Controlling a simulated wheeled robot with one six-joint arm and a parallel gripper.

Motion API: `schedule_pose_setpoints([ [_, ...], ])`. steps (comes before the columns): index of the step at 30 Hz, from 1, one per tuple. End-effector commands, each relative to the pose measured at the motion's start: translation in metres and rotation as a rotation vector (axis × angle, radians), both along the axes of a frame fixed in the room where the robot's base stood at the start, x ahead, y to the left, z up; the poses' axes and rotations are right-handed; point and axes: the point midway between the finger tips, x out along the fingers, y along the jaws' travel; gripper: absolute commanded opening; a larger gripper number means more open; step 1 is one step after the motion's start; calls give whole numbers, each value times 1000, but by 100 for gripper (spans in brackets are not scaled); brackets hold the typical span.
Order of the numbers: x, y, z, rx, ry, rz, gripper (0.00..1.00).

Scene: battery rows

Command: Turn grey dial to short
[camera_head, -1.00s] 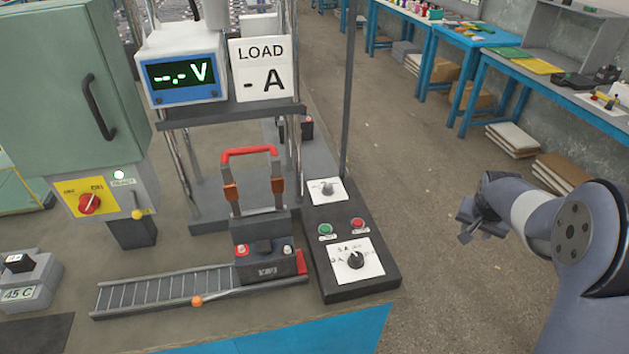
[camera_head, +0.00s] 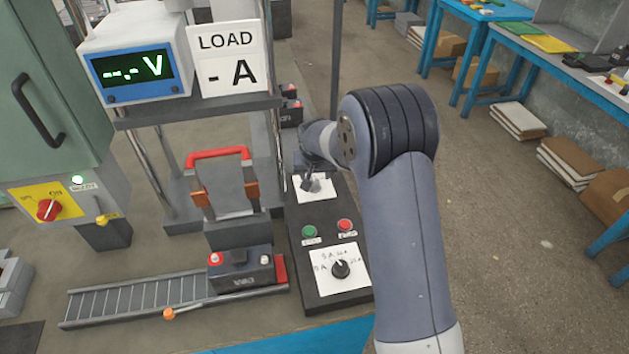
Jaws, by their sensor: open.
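A white plate (camera_head: 326,192) sits toward the far end of the dark control panel (camera_head: 298,240). The grey dial on this plate is hidden now behind my gripper. My gripper (camera_head: 311,185) is open and points down at the plate, at the dial's place. I cannot tell whether its fingers touch the dial or stand around it. The plate's markings, including any "short" label, cannot be read.
Nearer on the panel are a green button (camera_head: 309,231), a red button (camera_head: 345,225) and a black dial (camera_head: 341,269). Left of the panel stand a battery (camera_head: 240,270) and a red-handled frame (camera_head: 218,155). A meter (camera_head: 130,70) and a LOAD sign (camera_head: 228,60) are behind.

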Motion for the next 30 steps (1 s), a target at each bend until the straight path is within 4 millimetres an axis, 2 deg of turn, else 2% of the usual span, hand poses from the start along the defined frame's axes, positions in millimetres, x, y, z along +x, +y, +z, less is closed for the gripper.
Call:
schedule_pose_setpoints([
  [6, 14, -1, -34, 0, 2, -1, 52],
  [12, 22, 0, -52, 0, 0, -1, 52],
  [24, 24, 0, -58, 0, -1, 0, 52],
  [30, 24, 0, -57, 0, -1, 0, 36],
])
